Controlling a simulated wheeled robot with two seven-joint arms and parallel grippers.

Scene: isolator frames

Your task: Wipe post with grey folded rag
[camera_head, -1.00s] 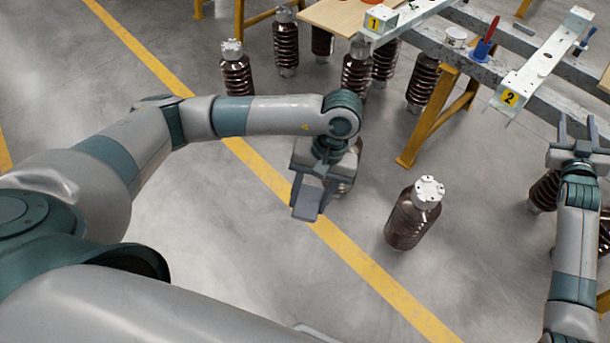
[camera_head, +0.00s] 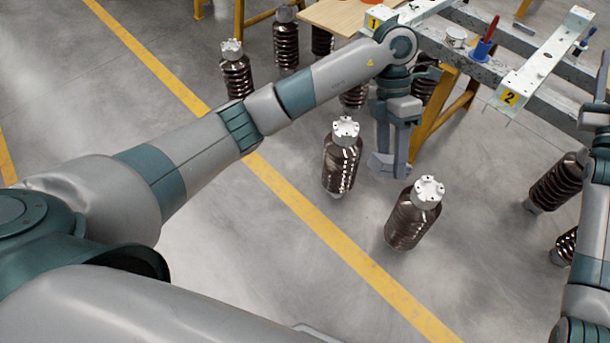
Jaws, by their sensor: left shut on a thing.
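My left gripper (camera_head: 394,168) points down in the head view and is shut on a grey piece that looks like the grey folded rag (camera_head: 381,165). The rag blends with the grey fingers, so its outline is unclear. A brown ribbed post with a white cap (camera_head: 343,165) stands upright on the floor just left of the gripper. A second such post (camera_head: 411,217) stands in front and to the right of it. I cannot tell whether the rag touches either post. My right gripper (camera_head: 602,98) is at the right edge, partly cut off, its jaws unclear.
A grey metal frame (camera_head: 455,62) with yellow legs (camera_head: 452,115) stands behind the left gripper, with labelled brackets 1 (camera_head: 376,20) and 2 (camera_head: 510,98) on top. Several more brown posts stand around it. The floor in front is clear, with a yellow line (camera_head: 330,235).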

